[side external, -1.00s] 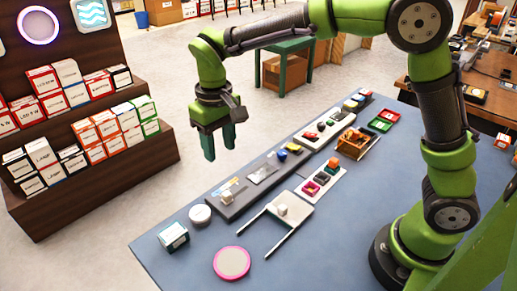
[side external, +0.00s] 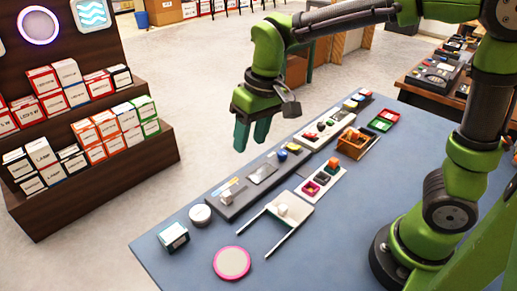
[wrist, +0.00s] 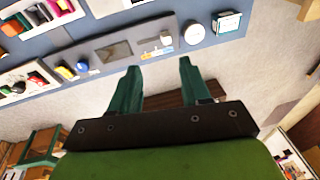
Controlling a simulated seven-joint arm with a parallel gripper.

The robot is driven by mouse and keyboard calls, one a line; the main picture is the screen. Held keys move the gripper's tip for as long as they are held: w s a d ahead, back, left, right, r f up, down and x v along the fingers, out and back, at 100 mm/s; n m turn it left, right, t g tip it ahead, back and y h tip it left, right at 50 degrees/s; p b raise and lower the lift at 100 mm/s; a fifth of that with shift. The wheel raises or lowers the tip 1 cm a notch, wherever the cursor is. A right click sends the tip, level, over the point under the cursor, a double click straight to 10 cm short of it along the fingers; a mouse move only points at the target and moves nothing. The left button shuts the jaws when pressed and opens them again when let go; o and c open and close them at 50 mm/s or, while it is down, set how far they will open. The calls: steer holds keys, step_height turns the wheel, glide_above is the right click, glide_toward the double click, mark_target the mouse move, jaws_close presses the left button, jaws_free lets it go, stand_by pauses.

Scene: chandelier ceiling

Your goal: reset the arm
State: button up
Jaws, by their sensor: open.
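My gripper (side external: 252,135) hangs in the air above the far edge of the blue table (side external: 190,262), fingers pointing down. Its two green fingers are apart with nothing between them. In the wrist view my gripper (wrist: 158,82) is also open and empty, with floor and the table's edge beyond its fingertips. The fingers touch nothing.
On the table are a grey panel strip (side external: 225,207), a white round puck (side external: 200,215), a small box (side external: 173,237), a pink-rimmed disc (side external: 231,263), a white two-pronged holder (side external: 292,220) and an orange basket (side external: 351,143). Shelves (side external: 100,170) with boxes stand left. The table's front middle is clear.

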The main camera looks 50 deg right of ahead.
steer(key=s+d+r+m+t, duration=0.3)
steer(key=s+d+t, duration=0.2)
steer(key=s+d, duration=0.4)
steer(key=s, duration=0.3)
steer(key=shift+s+r+t+y, duration=0.15)
steer(key=shift+r+t+y, duration=0.15)
steer(key=shift+r, duration=0.05)
steer(key=shift+a, duration=0.1)
steer(key=shift+c, duration=0.2)
stand_by(0.8)
